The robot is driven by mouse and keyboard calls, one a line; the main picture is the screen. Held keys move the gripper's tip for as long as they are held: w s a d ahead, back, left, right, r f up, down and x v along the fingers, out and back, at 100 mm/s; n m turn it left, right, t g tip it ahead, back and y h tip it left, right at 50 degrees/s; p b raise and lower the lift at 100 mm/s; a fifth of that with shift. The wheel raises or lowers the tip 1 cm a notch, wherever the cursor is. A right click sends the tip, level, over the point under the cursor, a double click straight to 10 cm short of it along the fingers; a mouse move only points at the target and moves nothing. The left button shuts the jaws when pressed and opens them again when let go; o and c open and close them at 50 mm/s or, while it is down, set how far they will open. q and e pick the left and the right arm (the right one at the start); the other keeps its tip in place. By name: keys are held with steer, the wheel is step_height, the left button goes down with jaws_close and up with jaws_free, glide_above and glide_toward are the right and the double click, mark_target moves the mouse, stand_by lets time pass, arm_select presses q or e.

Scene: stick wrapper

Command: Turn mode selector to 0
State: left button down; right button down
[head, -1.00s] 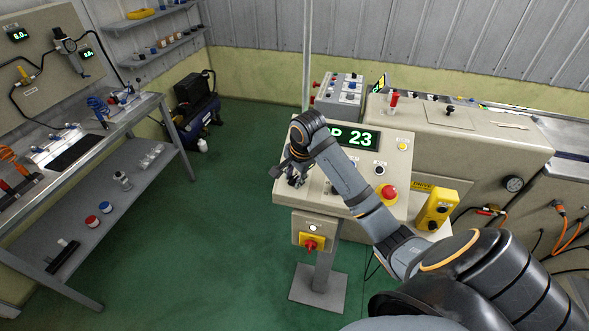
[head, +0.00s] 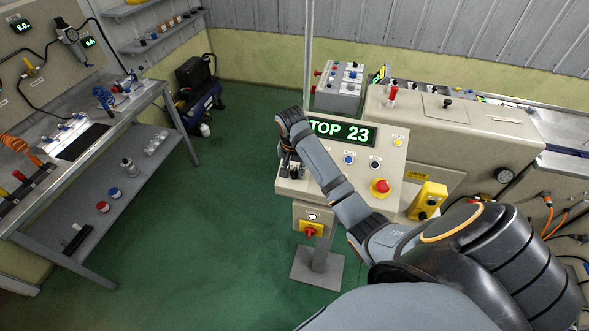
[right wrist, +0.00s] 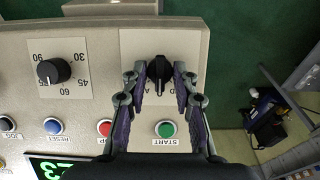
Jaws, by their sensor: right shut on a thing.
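The mode selector is a black knob (right wrist: 159,72) on a pale square plate at the panel's edge in the right wrist view. A light mark shows on the knob's lower end, toward the green START button (right wrist: 166,129). My right gripper (right wrist: 161,80) is shut on the knob, one finger on each side. The plate's lettering is mostly hidden by the fingers. In the head view my right gripper (head: 290,166) is at the left end of the console, and its arm hides the knob. My left gripper is not in view.
A second black dial (right wrist: 54,71) with numbers sits beside the selector. The console display (head: 342,131) reads "TOP 23", its left end covered by my arm. A red emergency button (head: 380,188) is on the right. A red switch (head: 309,230) is below.

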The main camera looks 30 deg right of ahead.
stand_by(0.4)
steer(key=c, duration=1.1)
jaws_free()
steer(key=shift+o, duration=0.2)
